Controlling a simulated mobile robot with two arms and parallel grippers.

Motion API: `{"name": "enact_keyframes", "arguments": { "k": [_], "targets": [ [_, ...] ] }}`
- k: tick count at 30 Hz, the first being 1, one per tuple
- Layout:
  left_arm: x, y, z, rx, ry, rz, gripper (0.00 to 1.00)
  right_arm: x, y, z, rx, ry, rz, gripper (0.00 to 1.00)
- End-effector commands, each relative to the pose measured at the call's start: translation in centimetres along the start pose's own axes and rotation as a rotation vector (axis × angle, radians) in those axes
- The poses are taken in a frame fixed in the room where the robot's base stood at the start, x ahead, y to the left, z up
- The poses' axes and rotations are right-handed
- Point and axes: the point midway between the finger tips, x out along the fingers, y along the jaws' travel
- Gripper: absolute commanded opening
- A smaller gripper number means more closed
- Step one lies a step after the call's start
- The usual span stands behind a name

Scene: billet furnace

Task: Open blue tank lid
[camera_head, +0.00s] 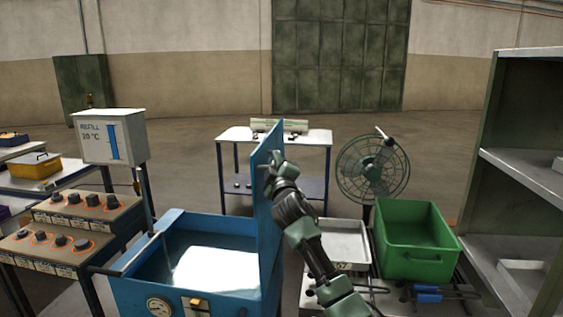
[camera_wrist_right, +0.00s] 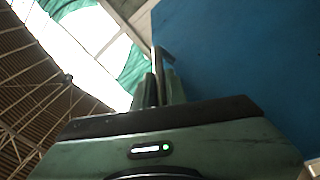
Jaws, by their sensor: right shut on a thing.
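The blue tank (camera_head: 180,290) stands at the front, left of centre, with pale liquid or a bright reflection inside. Its blue lid (camera_head: 266,200) stands about upright along the tank's right side, so the tank is open on top. My right gripper (camera_head: 271,168) is at the lid's right face, near its upper edge. In the right wrist view, my right gripper (camera_wrist_right: 161,90) is shut on a thin dark bar, which looks like the lid handle (camera_wrist_right: 163,55), beside the blue lid panel (camera_wrist_right: 240,60). My left gripper is not in view.
Right of my right arm are a grey tray (camera_head: 345,240) and a green crate (camera_head: 400,250). A fan (camera_head: 372,168) and a table (camera_head: 230,137) stand behind. A knob panel (camera_head: 75,220) and a refill box (camera_head: 110,140) are left. A shelf (camera_head: 520,170) stands far right.

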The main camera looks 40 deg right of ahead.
Motion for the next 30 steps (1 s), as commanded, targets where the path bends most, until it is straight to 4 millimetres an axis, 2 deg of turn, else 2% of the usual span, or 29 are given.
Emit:
{"name": "enact_keyframes", "arguments": {
  "k": [1, 4, 9, 19, 20, 21, 22, 30],
  "targets": [
    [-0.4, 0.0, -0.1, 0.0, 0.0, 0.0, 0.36, 0.5, -0.6, -1.3, -0.022, 0.0, -0.014, 0.0],
    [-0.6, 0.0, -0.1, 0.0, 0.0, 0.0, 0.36, 1.2, -1.9, -3.1, -0.069, 0.002, -0.033, 0.0],
    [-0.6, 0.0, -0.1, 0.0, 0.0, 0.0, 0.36, 2.0, -3.3, -5.0, -0.123, 0.001, -0.053, 0.0],
    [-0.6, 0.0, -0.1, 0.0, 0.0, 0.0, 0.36, 2.0, -3.6, -5.2, -0.133, 0.002, -0.057, 0.0],
    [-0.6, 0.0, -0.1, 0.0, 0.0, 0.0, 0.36, 2.0, -3.6, -5.2, -0.133, 0.002, -0.056, 0.18],
    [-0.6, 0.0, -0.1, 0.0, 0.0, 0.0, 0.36, 2.0, -3.6, -5.2, -0.133, 0.002, -0.056, 0.29],
    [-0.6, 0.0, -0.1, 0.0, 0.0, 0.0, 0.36, 2.0, -3.5, -5.2, -0.133, 0.002, -0.056, 0.34],
    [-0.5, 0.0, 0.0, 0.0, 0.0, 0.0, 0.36, 1.9, -3.5, -5.2, -0.132, 0.002, -0.055, 0.34]
  ]
}}
